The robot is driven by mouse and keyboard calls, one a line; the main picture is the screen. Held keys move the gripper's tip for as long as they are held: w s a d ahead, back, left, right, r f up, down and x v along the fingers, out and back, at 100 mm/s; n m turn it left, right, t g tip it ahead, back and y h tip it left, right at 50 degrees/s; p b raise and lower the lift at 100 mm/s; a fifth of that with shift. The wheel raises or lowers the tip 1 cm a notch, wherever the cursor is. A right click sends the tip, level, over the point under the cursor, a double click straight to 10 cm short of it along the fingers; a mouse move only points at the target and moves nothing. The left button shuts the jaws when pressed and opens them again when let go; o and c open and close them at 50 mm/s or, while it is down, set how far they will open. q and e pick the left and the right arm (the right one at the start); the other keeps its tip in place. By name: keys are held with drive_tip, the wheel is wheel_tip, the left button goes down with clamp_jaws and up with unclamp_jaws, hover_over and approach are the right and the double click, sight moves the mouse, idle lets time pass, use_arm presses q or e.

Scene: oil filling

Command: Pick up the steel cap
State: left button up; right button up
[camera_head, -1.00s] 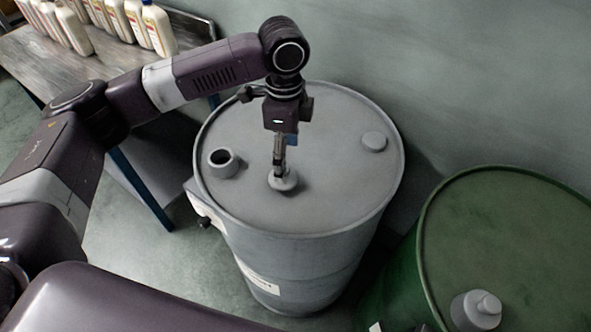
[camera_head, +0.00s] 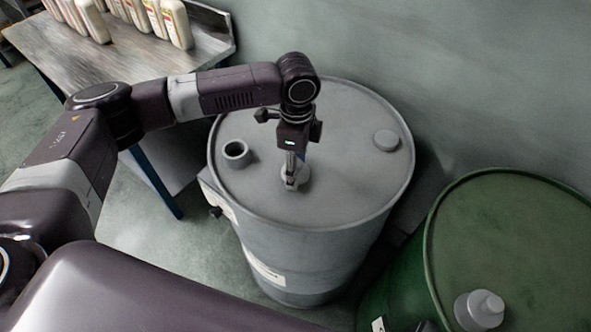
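The steel cap (camera_head: 302,180) is a small round grey disc on the top of the grey drum (camera_head: 345,200), right of the open filler neck (camera_head: 236,153). My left gripper (camera_head: 290,184) points down from above, with its fingertips at the cap. The fingers hide part of the cap, and whether they are open or closed on it is too small to tell. My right gripper is out of view.
Another round bung (camera_head: 386,140) sits at the drum top's right side. A green drum (camera_head: 515,235) with a grey stepped cap (camera_head: 479,309) stands at right. A workbench (camera_head: 130,50) with several bottles (camera_head: 177,24) is at upper left.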

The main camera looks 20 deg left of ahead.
use_arm(q)
drive_tip(key=c, duration=0.7)
drive_tip(key=shift+c, duration=0.2)
drive_tip(key=shift+r, duration=0.15)
